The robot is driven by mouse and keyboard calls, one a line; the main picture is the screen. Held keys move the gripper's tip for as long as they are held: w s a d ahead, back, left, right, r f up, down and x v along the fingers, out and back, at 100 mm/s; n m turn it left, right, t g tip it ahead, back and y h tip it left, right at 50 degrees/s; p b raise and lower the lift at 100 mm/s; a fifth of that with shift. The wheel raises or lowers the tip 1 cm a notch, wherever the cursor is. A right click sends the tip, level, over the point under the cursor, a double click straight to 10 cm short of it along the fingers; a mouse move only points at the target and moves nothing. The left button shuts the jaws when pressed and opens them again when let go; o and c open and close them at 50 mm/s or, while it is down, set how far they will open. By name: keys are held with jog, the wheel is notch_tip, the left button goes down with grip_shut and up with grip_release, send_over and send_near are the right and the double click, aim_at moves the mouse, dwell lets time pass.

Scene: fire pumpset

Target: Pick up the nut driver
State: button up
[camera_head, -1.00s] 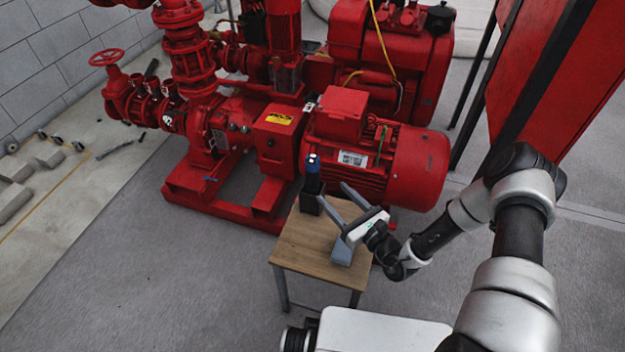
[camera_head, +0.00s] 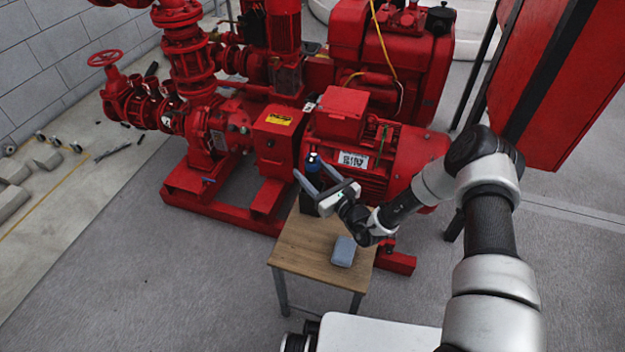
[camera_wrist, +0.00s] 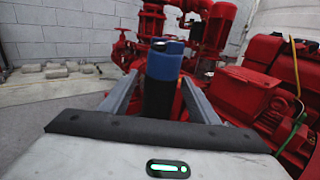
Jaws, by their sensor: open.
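The nut driver (camera_head: 313,168) has a dark and blue handle and stands upright in a dark holder (camera_head: 308,202) on a small wooden table. It also shows in the wrist view, where its blue handle (camera_wrist: 164,66) rises between my fingers. My gripper (camera_head: 308,175) is open, with one finger on each side of the handle. In the wrist view a gap shows between the handle and my gripper's fingers (camera_wrist: 160,92). The lower part of the tool is hidden by the holder and my gripper.
The wooden table (camera_head: 300,258) also bears a blue-grey box (camera_head: 343,251) near its right side. A red pump and motor (camera_head: 365,165) stand close behind the table. A red panel (camera_head: 560,85) is at the upper right. The floor left of the table is clear.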

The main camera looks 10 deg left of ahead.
jog(key=shift+r, duration=0.1)
jog(key=c, duration=1.2)
